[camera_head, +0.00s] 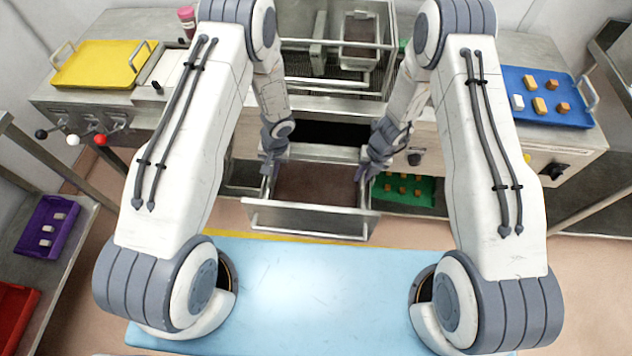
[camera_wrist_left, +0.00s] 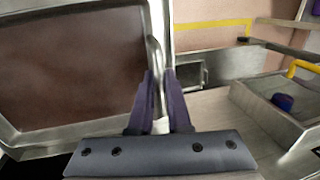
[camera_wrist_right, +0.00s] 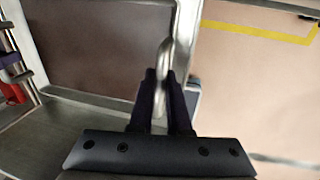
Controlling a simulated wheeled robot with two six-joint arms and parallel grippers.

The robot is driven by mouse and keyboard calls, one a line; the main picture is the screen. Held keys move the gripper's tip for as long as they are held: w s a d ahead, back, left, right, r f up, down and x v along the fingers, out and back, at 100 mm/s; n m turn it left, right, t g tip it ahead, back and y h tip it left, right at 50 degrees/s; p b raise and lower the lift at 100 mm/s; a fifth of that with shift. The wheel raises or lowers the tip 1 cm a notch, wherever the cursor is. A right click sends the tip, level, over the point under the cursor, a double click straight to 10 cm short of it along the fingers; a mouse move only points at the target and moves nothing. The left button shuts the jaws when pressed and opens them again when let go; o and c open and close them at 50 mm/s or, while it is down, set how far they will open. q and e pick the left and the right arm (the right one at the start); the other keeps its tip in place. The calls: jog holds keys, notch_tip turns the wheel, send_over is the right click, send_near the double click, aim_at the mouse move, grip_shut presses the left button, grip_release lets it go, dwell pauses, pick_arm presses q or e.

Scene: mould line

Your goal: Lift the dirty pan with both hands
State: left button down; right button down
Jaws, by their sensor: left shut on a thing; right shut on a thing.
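The dirty pan (camera_head: 316,186) has a steel rim and a brown bottom. It sits between my grippers at the open drawer front below the steel counter. My left gripper (camera_head: 268,168) is shut on the pan's left handle, a thin steel bar (camera_wrist_left: 153,62). My right gripper (camera_head: 364,172) is shut on the right handle (camera_wrist_right: 168,58). The brown inside of the pan also shows in the left wrist view (camera_wrist_left: 72,68) and in the right wrist view (camera_wrist_right: 98,45). Whether the pan's underside touches anything is hidden.
A steel drawer (camera_head: 310,220) stands pulled out beneath the pan. A green tray (camera_head: 405,190) with several pieces is to its right. A yellow tray (camera_head: 100,63) and a blue tray (camera_head: 545,97) lie on the counter. A light blue mat (camera_head: 320,290) covers the near area.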

pick_arm(q)
jog(key=shift+r, duration=0.15)
pick_arm(e)
jog(key=shift+r, duration=0.15)
